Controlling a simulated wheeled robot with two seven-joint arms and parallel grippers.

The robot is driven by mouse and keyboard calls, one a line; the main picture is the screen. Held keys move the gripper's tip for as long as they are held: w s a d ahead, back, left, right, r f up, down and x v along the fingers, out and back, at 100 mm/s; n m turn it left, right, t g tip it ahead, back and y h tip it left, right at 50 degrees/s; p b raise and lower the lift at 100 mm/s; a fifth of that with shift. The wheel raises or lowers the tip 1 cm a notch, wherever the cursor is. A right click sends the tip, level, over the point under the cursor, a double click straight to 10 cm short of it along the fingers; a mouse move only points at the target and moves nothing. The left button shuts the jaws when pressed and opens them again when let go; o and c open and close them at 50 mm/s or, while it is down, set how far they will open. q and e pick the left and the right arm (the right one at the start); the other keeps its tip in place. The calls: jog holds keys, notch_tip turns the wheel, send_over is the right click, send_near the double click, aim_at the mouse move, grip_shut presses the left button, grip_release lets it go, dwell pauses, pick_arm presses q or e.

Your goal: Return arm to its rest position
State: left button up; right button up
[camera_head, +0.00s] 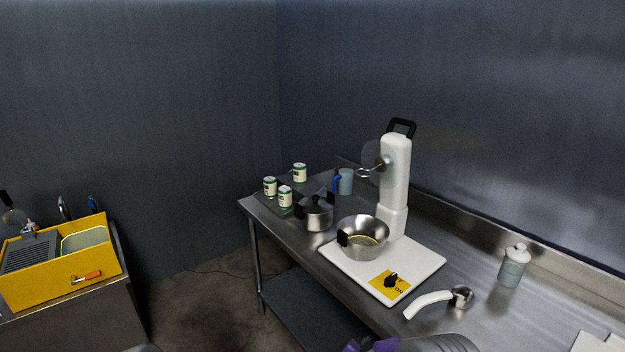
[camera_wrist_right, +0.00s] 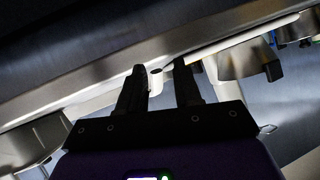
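My right gripper (camera_wrist_right: 160,80) shows in the right wrist view as two black fingers with a clear gap between them. It is open, and nothing is visibly gripped. The steel table edge (camera_wrist_right: 90,80) runs across the picture beyond the fingers. A small white piece shows in the gap; I cannot tell what it is. In the head view, only a purple and grey part of my arm shows at the bottom edge, in front of the table. My left gripper is in neither view.
The steel table (camera_head: 470,325) holds a white stand mixer (camera_head: 396,185) with a steel bowl (camera_head: 366,250), a white-handled scoop (camera_head: 427,303), a lidded jar (camera_head: 513,267), a pot (camera_head: 315,216) and cans (camera_head: 285,197). A yellow box (camera_head: 60,283) stands at left. Floor between is clear.

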jog(key=s+f+n+g+y, duration=0.2)
jog(key=s+f+n+y, duration=0.3)
jog(key=f, duration=0.6)
jog(key=s+a+f+g+y, duration=0.2)
jog(key=s, duration=0.6)
jog(key=s+a+f+n+g+y, duration=0.1)
jog(key=s+a+f+g+y, duration=0.1)
jog(key=s, duration=0.6)
jog(key=s+a+f+n+g+y, duration=0.1)
jog(key=s+a+f+g, duration=0.1)
jog(key=s, duration=0.6)
notch_tip(320, 180, down, 2)
jog(key=shift+f+g+y, duration=0.1)
jog(key=shift+g+y, duration=0.3)
jog(key=shift+g, duration=0.3)
jog(key=shift+s, duration=0.1)
